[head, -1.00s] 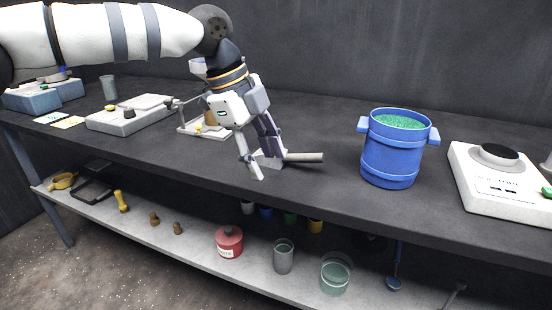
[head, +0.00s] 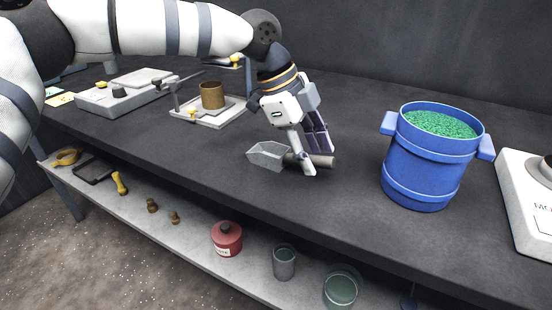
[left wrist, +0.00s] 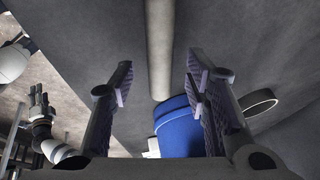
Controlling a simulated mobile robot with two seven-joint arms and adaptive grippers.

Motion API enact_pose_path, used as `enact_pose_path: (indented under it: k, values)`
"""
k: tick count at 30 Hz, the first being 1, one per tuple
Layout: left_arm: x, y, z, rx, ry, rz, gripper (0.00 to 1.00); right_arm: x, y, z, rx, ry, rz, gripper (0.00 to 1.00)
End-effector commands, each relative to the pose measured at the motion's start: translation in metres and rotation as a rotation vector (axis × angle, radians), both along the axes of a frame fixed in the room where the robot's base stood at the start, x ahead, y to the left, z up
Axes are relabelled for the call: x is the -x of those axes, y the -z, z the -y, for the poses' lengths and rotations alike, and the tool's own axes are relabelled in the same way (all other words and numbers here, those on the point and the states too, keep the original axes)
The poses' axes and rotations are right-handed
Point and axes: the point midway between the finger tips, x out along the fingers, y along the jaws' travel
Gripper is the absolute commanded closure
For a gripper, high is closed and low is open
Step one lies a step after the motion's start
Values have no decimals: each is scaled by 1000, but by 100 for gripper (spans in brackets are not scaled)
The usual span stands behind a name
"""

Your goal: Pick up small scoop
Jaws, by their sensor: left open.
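The small scoop lies on the dark bench top. Its grey open bowl (head: 267,155) points left in the head view, and its pale round handle (head: 324,160) points right. My left gripper (head: 319,163) is low over the handle, fingers pointing down and open. In the left wrist view, the handle (left wrist: 160,45) runs between the two spread fingers of my left gripper (left wrist: 160,67), with a gap on each side. Part of the handle is hidden behind a finger in the head view. What looks like my right gripper (left wrist: 40,105) shows small at the left wrist view's edge.
A blue bucket of green granules (head: 432,170) stands right of the scoop; it also shows in the left wrist view (left wrist: 178,130). A white scale (head: 525,200) is at the right edge. A tray with a brown cup (head: 212,96) stands behind left. Bench front is clear.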

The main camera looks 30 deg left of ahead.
Motion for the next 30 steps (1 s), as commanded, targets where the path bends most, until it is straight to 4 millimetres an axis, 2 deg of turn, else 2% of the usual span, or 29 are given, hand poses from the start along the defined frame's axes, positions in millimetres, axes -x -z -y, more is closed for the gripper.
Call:
enact_pose_path:
  k: [1, 4, 11, 17, 26, 30]
  values:
    - [-1, 12, 4, 0, 2, -7, 57, 2, 2, 0, 0, 0, -7, 60]
    - [-3, 22, 8, 0, 1, -4, 57, 3, 4, 0, 1, 0, -11, 60]
    - [-4, 23, 9, 0, 0, 0, 57, 3, 3, 0, 1, 0, -10, 60]
    - [-4, 22, 9, 0, 0, 0, 100, 3, 3, 0, 0, -1, -10, 60]
    - [-4, 22, 9, 0, 0, 0, 100, 3, 3, 0, 0, -1, -10, 60]
    - [-4, 13, 9, 0, -1, 4, 100, 2, 2, 0, 0, -1, -8, 60]
